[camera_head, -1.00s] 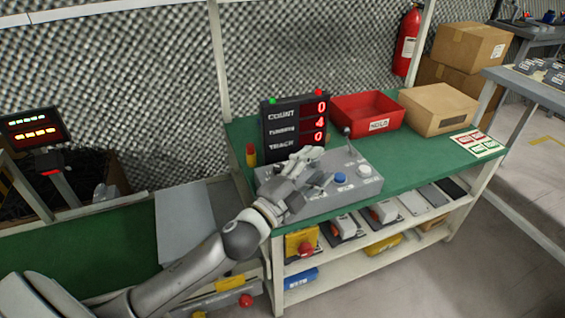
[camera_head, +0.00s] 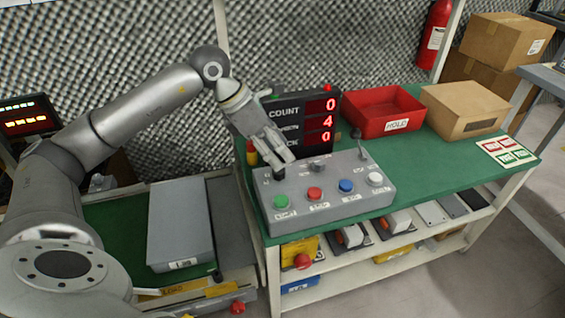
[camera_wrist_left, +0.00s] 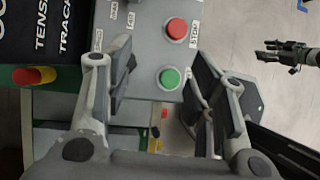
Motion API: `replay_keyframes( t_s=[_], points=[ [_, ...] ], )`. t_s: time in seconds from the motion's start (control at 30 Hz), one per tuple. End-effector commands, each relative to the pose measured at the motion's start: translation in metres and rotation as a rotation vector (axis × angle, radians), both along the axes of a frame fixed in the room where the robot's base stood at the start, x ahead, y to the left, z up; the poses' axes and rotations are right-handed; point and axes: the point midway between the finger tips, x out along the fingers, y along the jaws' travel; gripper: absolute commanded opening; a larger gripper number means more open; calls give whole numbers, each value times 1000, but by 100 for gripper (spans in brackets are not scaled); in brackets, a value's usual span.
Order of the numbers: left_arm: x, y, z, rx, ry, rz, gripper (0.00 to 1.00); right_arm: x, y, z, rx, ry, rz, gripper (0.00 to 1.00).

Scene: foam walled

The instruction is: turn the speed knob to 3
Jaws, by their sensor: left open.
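A grey control box (camera_head: 330,190) stands on the green bench, with green (camera_head: 281,201), red (camera_head: 315,194), blue (camera_head: 346,186) and white (camera_head: 375,179) buttons along its front. Behind them are a dark knob (camera_head: 278,172), a grey knob (camera_head: 317,166) and a lever (camera_head: 359,143). My left gripper (camera_head: 283,157) points down over the box's left rear, close to the dark knob; contact is unclear. In the left wrist view, the left gripper's fingers (camera_wrist_left: 155,75) are spread apart, with the box's end between them. A dark gripper, apparently my right (camera_wrist_left: 285,52), shows there over the floor.
A display (camera_head: 303,122) behind the box reads 0, 4, 0 in red. A red bin (camera_head: 383,105) and a cardboard box (camera_head: 465,108) stand to the right. A yellow-and-red post (camera_head: 251,153) stands just left of the display.

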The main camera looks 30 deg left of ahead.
Motion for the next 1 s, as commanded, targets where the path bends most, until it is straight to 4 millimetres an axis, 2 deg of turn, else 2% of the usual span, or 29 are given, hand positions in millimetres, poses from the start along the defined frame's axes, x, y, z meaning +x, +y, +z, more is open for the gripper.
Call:
replay_keyframes(
  t_s=[0.03,0.1,0.23,0.37,0.7,0.83,1.0],
  points=[
    [-2,17,2,56,7,16,51,0,0,-2,0,1,0,51],
    [-5,34,4,112,21,30,51,-1,0,-3,0,2,0,51],
    [-7,47,2,157,36,42,51,0,0,-3,0,1,0,51],
    [-4,43,-12,158,38,41,51,0,0,3,1,-4,-1,51],
    [14,26,-70,154,37,40,51,2,-1,33,1,-20,-3,51],
    [20,23,-86,155,36,41,51,1,-1,41,1,-24,-4,51],
    [23,20,-94,155,34,41,51,1,-1,46,1,-24,-4,51]
  ],
)
